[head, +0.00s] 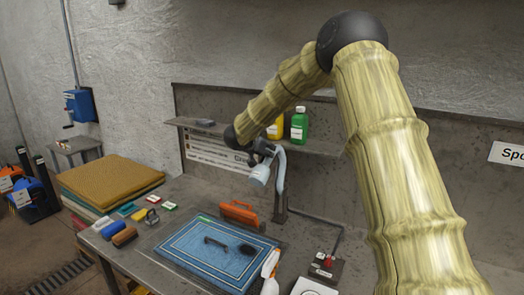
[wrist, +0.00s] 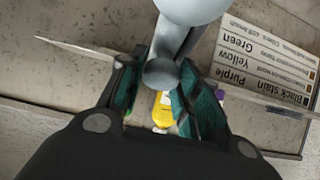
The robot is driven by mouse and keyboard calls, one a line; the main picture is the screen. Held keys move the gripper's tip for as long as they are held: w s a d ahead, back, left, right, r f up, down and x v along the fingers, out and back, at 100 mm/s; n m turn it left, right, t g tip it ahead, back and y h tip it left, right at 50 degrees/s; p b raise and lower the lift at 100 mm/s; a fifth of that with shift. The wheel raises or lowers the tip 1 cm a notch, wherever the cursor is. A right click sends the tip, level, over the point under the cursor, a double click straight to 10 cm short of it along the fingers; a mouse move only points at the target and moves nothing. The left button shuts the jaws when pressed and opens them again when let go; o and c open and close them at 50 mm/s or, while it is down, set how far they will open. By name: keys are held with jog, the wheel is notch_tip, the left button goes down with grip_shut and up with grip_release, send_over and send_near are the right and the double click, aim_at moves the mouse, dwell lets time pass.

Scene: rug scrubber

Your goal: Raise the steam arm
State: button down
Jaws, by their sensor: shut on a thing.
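The steam arm (head: 281,172) is a pale blue-grey curved tube with a rounded head (head: 260,176). It stands on a dark post (head: 281,208) at the back of the workbench, above the blue rug. My gripper (head: 266,152) is at the top of the steam arm, just below the shelf. In the wrist view, the teal pads of my gripper (wrist: 163,78) are closed around the grey tube of the steam arm (wrist: 160,73). The pale round head (wrist: 190,8) shows at the top edge there. The exact contact is partly hidden.
A blue rug (head: 190,256) with a dark brush (head: 246,249) lies on the bench (head: 150,245). An orange tool (head: 240,213) stands behind it. The shelf (head: 215,132) holds green (head: 299,125) and yellow (head: 275,129) bottles. Folded rugs (head: 110,184) and several colored blocks are left.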

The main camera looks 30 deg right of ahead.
jog(key=shift+w+d+r, duration=0.25)
jog(key=shift+d+r, duration=0.3)
jog(key=shift+r, duration=0.2)
jog(key=c, duration=1)
grip_release()
jog(key=shift+f, duration=0.15)
jog(key=shift+c, duration=0.2)
jog(key=shift+a+f, duration=0.1)
jog(key=shift+a, duration=0.2)
jog(key=v, duration=1.1)
jog(key=shift+s+a+r, duration=0.2)
jog(key=shift+a, duration=0.1)
